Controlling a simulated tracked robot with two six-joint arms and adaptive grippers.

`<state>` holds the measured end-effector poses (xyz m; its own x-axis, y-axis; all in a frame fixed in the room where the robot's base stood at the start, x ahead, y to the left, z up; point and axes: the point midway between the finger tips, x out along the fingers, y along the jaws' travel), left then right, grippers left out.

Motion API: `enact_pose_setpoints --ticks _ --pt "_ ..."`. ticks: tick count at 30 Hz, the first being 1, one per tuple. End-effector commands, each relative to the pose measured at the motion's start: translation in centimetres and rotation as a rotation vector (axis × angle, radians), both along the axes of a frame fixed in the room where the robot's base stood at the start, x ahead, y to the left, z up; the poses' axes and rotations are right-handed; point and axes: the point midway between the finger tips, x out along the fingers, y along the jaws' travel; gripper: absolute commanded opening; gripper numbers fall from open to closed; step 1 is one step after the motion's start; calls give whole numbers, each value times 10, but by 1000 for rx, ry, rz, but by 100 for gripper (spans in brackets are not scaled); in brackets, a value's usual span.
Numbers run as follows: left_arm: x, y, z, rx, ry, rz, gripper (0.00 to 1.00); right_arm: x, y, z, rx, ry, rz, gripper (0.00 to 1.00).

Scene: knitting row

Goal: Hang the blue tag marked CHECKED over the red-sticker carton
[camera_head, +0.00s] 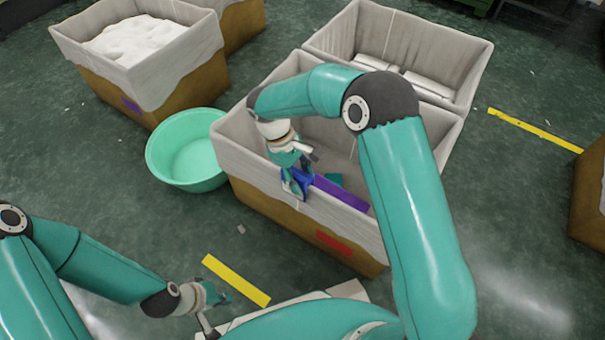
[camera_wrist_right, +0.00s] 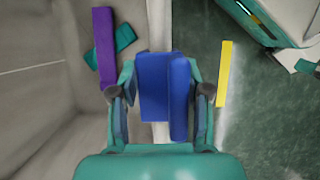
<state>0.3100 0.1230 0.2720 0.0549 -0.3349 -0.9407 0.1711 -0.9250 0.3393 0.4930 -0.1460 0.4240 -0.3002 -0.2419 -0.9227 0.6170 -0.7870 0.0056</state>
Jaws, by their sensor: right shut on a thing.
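The red-sticker carton (camera_head: 255,190) is brown with a grey liner, and its red sticker (camera_head: 333,241) is on the near face. My right gripper (camera_head: 296,172) is at this carton's near rim, shut on the blue tag (camera_head: 302,178). In the right wrist view the folded blue tag (camera_wrist_right: 154,85) lies between the fingers of my right gripper (camera_wrist_right: 160,95), across the line of the pale rim (camera_wrist_right: 160,22). I cannot tell whether it touches the rim, and no lettering is readable. My left gripper (camera_head: 210,308) is low at the bottom, away from the carton; its finger opening is unclear.
A purple strip (camera_head: 341,193) and a teal piece (camera_head: 333,179) are inside the carton near the tag. A green tub (camera_head: 186,150) stands left of it. Another lined carton (camera_head: 315,42) adjoins behind; one with white contents (camera_head: 135,40) is far left. Yellow floor strips (camera_head: 236,281) are nearby.

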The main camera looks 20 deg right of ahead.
Motion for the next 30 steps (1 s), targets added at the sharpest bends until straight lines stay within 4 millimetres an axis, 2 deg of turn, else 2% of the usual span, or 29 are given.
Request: enact_pose_setpoints --ticks 12,13,18,30 --pt "0 0 -2 0 0 0 0 0 0 -4 0 0 0 15" --pt "0 0 -2 0 0 0 0 0 0 -4 0 0 0 49" --pt "0 0 -2 0 0 0 0 0 0 -4 0 0 -1 76" --pt "0 0 -1 0 0 0 0 2 1 -1 0 -2 -1 76"
